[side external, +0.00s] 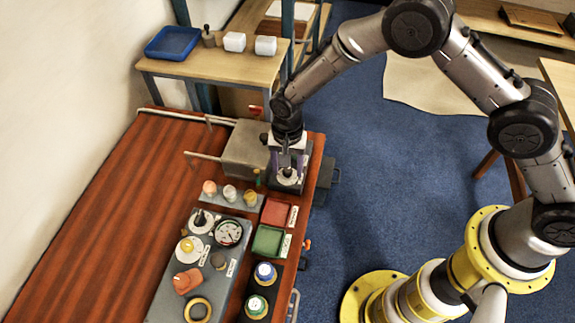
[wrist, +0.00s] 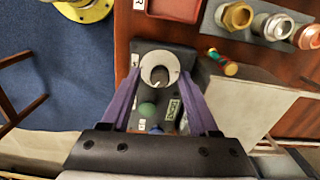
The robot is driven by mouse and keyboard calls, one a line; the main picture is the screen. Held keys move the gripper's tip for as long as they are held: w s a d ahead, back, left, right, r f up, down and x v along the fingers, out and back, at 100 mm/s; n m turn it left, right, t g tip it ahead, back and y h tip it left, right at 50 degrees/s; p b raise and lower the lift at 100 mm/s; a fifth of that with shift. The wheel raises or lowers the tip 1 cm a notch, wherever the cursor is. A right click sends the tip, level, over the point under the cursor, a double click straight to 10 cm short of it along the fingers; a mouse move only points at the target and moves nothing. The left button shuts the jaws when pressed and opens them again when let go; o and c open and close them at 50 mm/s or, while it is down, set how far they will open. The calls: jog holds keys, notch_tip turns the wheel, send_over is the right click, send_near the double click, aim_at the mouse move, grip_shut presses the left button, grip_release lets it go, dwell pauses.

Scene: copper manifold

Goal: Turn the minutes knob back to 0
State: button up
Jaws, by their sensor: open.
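A dark box (wrist: 193,88) at the table's right edge carries a round white dial (wrist: 146,65) with a grey knob (wrist: 160,75) in its middle. The dial (side external: 288,178) also shows in the side view, right below my gripper. I take this knob to be the minutes knob; its scale and setting are too small to read. My gripper (wrist: 160,78) is open, its two purple fingers on either side of the dial. It also shows in the side view (side external: 288,163), pointing down over the box. I cannot tell whether the fingers touch the knob.
The box also has a green button (wrist: 147,110) and a label (wrist: 173,109). A grey metal block (side external: 245,148) stands close to its left. A panel (side external: 170,287) with a gauge (side external: 229,233) and knobs, and red (side external: 275,213) and green (side external: 268,240) trays, lie nearer the camera.

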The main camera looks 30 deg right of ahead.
jog(key=shift+c, duration=0.2)
grip_shut()
dwell(0.3)
jog(key=n, duration=1.1)
jog(key=shift+n, duration=0.4)
jog(key=n, duration=1.2)
jog(key=shift+d, duration=0.1)
